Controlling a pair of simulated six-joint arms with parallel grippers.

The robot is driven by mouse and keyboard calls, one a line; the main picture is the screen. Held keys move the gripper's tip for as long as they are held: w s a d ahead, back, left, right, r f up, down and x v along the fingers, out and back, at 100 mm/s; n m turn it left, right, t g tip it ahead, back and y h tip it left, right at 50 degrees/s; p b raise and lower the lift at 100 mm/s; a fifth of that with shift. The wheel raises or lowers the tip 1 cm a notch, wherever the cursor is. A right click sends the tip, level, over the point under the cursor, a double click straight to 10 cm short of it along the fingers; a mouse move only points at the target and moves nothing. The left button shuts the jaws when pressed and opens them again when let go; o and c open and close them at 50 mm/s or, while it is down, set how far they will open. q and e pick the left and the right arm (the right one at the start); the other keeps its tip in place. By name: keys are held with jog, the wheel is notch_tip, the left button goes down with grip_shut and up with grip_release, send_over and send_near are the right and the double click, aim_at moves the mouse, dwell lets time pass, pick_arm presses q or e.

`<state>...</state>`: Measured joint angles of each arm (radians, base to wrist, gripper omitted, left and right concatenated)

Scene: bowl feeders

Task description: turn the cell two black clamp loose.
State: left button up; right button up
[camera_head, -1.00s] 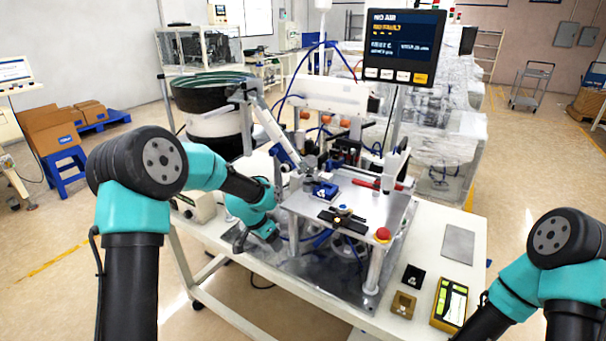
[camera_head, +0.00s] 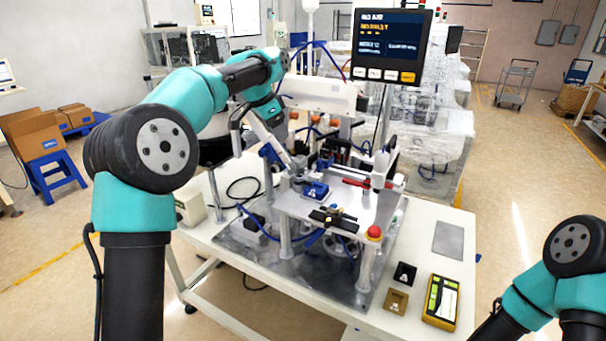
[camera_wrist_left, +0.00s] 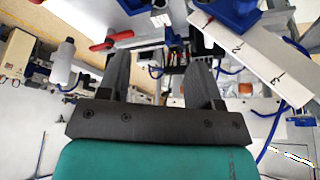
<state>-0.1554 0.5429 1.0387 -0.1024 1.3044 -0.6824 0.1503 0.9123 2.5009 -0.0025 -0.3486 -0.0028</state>
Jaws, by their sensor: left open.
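A black clamp-like bar with a small yellowish knob (camera_head: 333,218) lies on the front of the raised metal plate (camera_head: 368,205). I cannot read a cell number on it. A dark part with a round knob at the top edge of the left wrist view (camera_wrist_left: 158,17) may be the same piece. My left gripper (camera_head: 237,118) is raised behind and left of the plate, well apart from the bar. In the left wrist view (camera_wrist_left: 160,62) its two fingers are spread, with nothing between them. My right gripper is out of view.
On the plate are a blue block (camera_head: 315,190) and a red-handled clamp (camera_head: 352,182). A red button (camera_head: 374,232) is at its front right corner. A numbered white strip (camera_wrist_left: 255,60) lies near my left fingers. A yellow device (camera_head: 441,302) lies on the table's right side.

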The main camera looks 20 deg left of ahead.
aim_at(299, 176)
pick_arm(q)
jog(key=shift+f, duration=0.15)
jog(key=x, duration=1.7)
jog(key=shift+w+f, duration=0.1)
jog(key=shift+w, duration=0.05)
jog(key=c, duration=0.9)
